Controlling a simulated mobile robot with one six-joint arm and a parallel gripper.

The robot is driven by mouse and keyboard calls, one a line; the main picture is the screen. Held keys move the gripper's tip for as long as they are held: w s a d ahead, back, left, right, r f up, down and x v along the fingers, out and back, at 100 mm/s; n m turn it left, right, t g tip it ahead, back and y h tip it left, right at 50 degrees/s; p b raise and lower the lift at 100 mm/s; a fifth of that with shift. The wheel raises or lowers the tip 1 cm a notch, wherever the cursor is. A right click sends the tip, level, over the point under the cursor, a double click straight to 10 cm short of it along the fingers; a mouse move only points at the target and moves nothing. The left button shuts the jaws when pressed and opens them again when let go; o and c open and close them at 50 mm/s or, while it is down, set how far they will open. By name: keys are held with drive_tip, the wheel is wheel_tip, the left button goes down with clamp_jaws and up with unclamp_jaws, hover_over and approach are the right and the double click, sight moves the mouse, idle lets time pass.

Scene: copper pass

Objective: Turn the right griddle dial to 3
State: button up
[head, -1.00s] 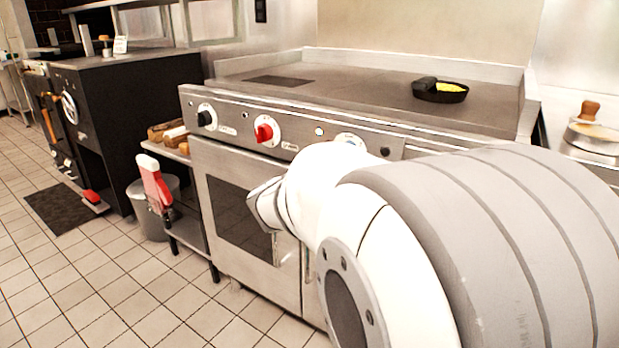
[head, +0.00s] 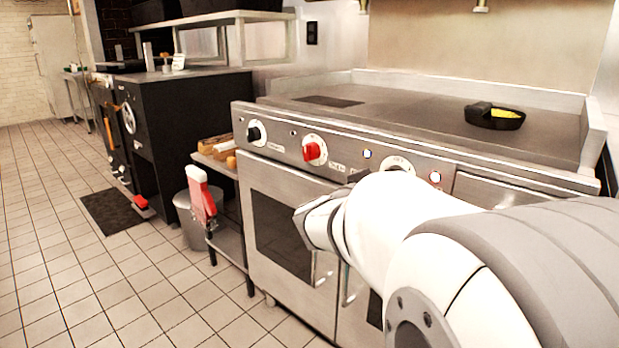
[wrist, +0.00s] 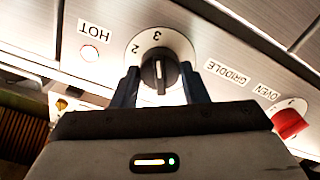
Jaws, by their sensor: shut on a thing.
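The right griddle dial (wrist: 158,72) is a black knob with a white line on a pale round plate, seen upside down in the wrist view. The line points roughly at the 3, at the top of the plate in this picture; the 2 is to its left. My gripper (wrist: 158,84) is shut on the knob, one dark finger on each side. In the head view, only part of this dial's pale plate (head: 397,163) shows above my arm, which hides the knob and most of the gripper.
A red oven knob (wrist: 289,123) is beside it; it also shows in the head view (head: 313,151). A black knob (head: 255,133) is farther left. The HOT light (wrist: 90,53) is pale with a red rim. A small black pan (head: 494,117) with yellow food sits on the griddle top (head: 400,104).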

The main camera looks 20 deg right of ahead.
idle(0.4)
drive_tip(key=o, duration=1)
drive_tip(key=shift+p+v, duration=0.9)
drive_tip(key=shift+v, duration=3)
